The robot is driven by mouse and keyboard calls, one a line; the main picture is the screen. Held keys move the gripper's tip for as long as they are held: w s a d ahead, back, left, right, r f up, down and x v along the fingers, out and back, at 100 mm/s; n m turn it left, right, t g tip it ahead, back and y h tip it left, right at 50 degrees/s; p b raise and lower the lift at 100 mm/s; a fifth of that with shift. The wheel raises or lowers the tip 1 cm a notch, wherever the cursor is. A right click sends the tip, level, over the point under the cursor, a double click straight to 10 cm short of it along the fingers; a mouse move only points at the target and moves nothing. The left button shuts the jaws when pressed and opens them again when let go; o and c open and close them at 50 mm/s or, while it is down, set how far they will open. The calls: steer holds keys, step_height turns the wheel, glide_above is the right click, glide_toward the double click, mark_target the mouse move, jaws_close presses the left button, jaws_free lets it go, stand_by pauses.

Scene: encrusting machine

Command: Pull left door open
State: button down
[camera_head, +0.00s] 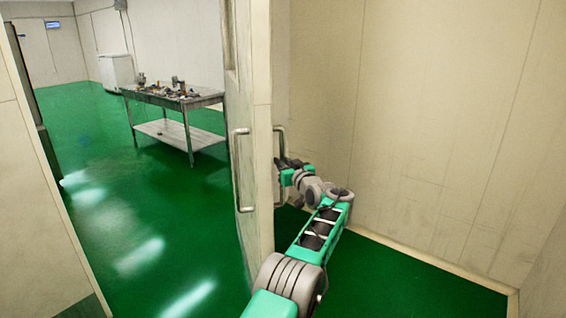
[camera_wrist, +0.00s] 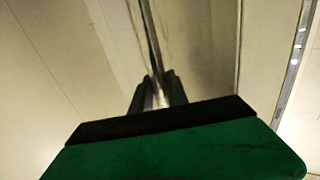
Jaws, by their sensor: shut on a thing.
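The cream door (camera_head: 262,110) stands open in the middle of the head view, seen nearly edge-on. A metal bar handle (camera_head: 240,170) is on its left face. A second bar handle (camera_head: 279,135) is on its right side. My gripper (camera_head: 281,164) is at this right-side handle, reached by my green and grey arm. In the wrist view, my gripper's dark fingers (camera_wrist: 158,92) are shut around the metal handle bar (camera_wrist: 149,35). The exact finger contact is dark and partly hidden by the gripper body.
Left of the door, an opening shows a green floor (camera_head: 110,220) and a metal table (camera_head: 172,97) with small items. A white cabinet (camera_head: 117,72) stands farther back. A wall (camera_head: 430,110) closes off the right side, with some floor (camera_head: 400,280) clear before it.

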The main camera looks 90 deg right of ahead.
steer(key=c, duration=1.6)
jaws_free()
steer(key=shift+s+d, duration=0.2)
steer(key=shift+s, duration=0.05)
steer(key=o, duration=0.3)
steer(key=shift+a, duration=0.1)
steer(key=b+v, duration=0.2)
steer(key=v, duration=0.5)
steer(key=shift+s+a, duration=0.15)
steer(key=shift+a, duration=0.2)
